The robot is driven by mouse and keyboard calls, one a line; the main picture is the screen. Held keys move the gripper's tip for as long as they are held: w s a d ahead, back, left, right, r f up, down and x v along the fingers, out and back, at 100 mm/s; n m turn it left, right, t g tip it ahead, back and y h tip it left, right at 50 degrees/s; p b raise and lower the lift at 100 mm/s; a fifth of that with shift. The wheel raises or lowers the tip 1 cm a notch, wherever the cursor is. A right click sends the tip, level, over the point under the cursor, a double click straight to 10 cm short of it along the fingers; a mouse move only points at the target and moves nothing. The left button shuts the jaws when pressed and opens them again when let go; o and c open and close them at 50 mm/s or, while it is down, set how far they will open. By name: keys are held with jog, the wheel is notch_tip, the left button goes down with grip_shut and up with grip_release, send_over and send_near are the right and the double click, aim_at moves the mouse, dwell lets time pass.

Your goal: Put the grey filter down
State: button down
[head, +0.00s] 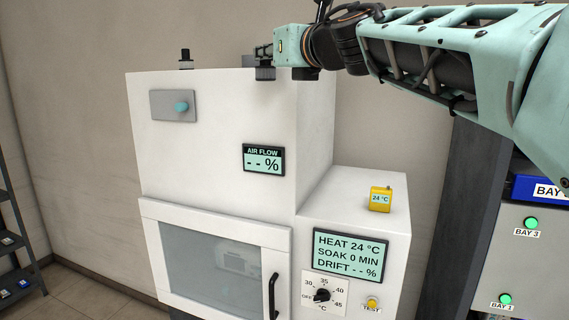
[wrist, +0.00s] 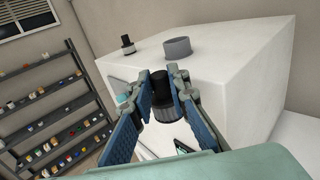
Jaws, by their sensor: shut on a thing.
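My gripper (head: 264,50) is shut on the grey filter, a small cylinder with a black end and a ribbed grey band (wrist: 164,112). In the wrist view the blue-padded fingers (wrist: 160,92) close on its two sides. In the head view the filter (head: 265,73) shows as a dark grey piece under my gripper, in front of the white cabinet's top edge. From these views I cannot tell whether it touches the cabinet (head: 220,120).
A short grey ring (wrist: 177,47) and a black-topped piece (wrist: 128,45) stand on the cabinet top. A yellow 24 °C box (head: 380,199) sits on the lower right unit. A shelf rack (wrist: 50,105) with many small items stands left. Much of the cabinet top is clear.

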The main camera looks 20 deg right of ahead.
jog(key=s+f+m+g+h, duration=0.2)
jog(key=f+h, duration=0.4)
jog(key=f, duration=1.4)
jog(key=s+f+m+g+h, duration=0.2)
jog(key=s+f+m+h, duration=0.2)
jog(key=f, duration=1.6)
jog(key=s+a+f+m+g+h, duration=0.1)
jog(key=f+m+h, duration=0.5)
jog(key=f, duration=1.5)
jog(key=shift+s+m+g+h, duration=0.4)
jog(key=shift+s+g+h, duration=0.2)
jog(key=shift+s+h, duration=0.55)
jog(key=shift+s+a, duration=0.1)
jog(key=shift+s, duration=0.05)
